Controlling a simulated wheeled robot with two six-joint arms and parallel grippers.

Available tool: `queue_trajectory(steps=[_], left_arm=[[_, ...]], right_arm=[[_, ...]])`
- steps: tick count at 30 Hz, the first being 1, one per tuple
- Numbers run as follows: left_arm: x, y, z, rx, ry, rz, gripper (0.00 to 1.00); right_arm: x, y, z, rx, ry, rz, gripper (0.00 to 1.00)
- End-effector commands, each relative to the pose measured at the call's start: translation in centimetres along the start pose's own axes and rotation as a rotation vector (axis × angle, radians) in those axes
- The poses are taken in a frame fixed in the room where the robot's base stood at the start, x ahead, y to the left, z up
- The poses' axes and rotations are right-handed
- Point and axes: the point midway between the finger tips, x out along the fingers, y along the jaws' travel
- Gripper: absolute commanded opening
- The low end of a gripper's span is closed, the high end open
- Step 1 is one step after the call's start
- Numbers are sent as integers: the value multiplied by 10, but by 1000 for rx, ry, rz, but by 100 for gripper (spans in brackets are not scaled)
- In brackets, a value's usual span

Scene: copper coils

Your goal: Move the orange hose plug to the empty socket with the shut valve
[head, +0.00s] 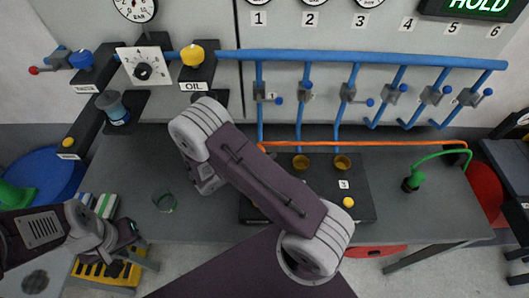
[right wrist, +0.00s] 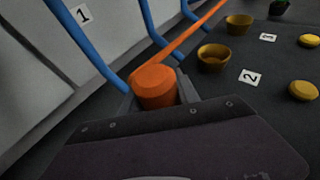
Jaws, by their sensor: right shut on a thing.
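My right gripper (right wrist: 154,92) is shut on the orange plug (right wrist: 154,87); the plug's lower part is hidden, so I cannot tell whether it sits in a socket. My arm hides this gripper in the head view. The orange hose (head: 390,143) runs along the back of the bench. Two brass sockets stand empty, one nearer (right wrist: 213,58) by label 2 and one farther (right wrist: 238,24). Valves 1 (head: 266,97), 2 (head: 304,95) and 3 (head: 348,92) are on blue pipes; their handles are small. My left gripper (head: 127,231) is at lower left; its jaws are unclear.
A green plug (head: 412,183) with a green hose stands at the right of the bench. Yellow buttons (right wrist: 303,91) sit beside the sockets. Bare bench (head: 430,222) shows at right.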

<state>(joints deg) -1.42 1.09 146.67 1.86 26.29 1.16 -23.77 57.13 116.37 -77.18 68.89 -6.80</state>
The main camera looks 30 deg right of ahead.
Motion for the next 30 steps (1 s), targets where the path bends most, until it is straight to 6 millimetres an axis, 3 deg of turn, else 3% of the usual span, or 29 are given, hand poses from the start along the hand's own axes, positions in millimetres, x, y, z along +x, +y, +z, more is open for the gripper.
queue_trajectory(steps=[9, 10, 12, 20, 23, 26, 30], left_arm=[[7, 0, 1, 0, 0, 0, 36], [6, 0, 1, 0, 0, 0, 36], [5, 0, 1, 0, 0, 0, 36], [5, 0, 1, 0, 0, 0, 36], [-3, 0, 0, 0, 0, 0, 36], [2, 0, 0, 0, 0, 0, 36], [6, 0, 1, 0, 0, 0, 36]], right_arm=[[3, 0, -7, -1, 0, 0, 0], [3, 0, -7, -1, 0, 0, 43], [2, 0, -6, -1, 0, 0, 59], [2, 0, -6, 0, 0, 0, 59], [-1, 0, 3, 0, 0, 0, 59], [-18, 2, -1, 0, 1, 6, 59], [-56, 2, -1, 2, 3, 8, 59]])
